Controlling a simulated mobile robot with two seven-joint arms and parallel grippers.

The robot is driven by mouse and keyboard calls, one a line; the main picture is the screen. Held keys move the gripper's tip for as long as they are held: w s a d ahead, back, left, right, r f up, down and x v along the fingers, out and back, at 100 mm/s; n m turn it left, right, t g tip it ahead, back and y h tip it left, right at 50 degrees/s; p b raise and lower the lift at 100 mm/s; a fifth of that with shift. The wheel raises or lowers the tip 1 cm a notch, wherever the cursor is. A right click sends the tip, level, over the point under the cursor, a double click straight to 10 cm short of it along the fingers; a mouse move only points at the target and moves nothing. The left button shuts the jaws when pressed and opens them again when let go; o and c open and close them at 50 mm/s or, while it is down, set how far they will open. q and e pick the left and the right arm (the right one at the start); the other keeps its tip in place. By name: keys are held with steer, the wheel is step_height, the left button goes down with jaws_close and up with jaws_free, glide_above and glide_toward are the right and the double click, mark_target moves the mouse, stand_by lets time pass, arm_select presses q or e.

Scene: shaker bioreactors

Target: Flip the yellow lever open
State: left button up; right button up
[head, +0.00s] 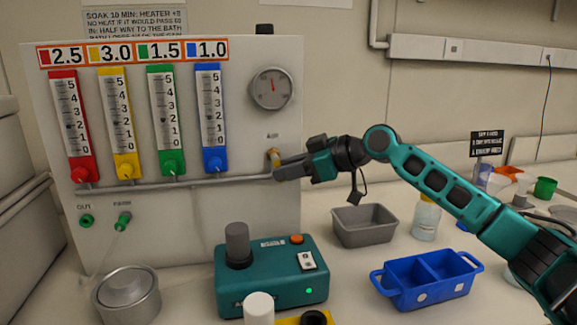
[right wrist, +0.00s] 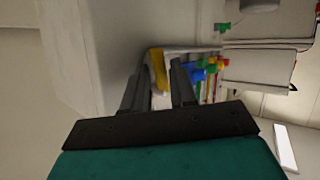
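The yellow lever (head: 275,156) is at the right side of the grey panel, under a small label and at the end of the horizontal pipe. It points up and is partly hidden by my right gripper (head: 279,170), which is level with its base. In the right wrist view the lever (right wrist: 158,70) shows just beyond the gap between the two dark fingers of this gripper (right wrist: 157,82). The fingers are apart with nothing clamped between them. Whether one touches the lever, I cannot tell. My left gripper is not in view.
The panel (head: 230,225) carries red, yellow, green and blue flow tubes and a round gauge (head: 271,88). Below stand a teal device (head: 270,280), a metal pot (head: 127,300), a grey tray (head: 364,239) and a blue two-part bin (head: 428,299). A bottle (head: 426,220) stands under my right arm.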

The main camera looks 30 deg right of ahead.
steer(key=shift+w, duration=0.1)
steer(key=shift+c, duration=0.4)
jaws_close()
steer(key=y+b, duration=0.1)
steer(key=b, duration=0.1)
steer(key=m+t+y+b, duration=0.1)
steer(key=b, duration=0.2)
steer(key=shift+a+f, duration=0.3)
steer(key=shift+o, duration=0.4)
jaws_free()
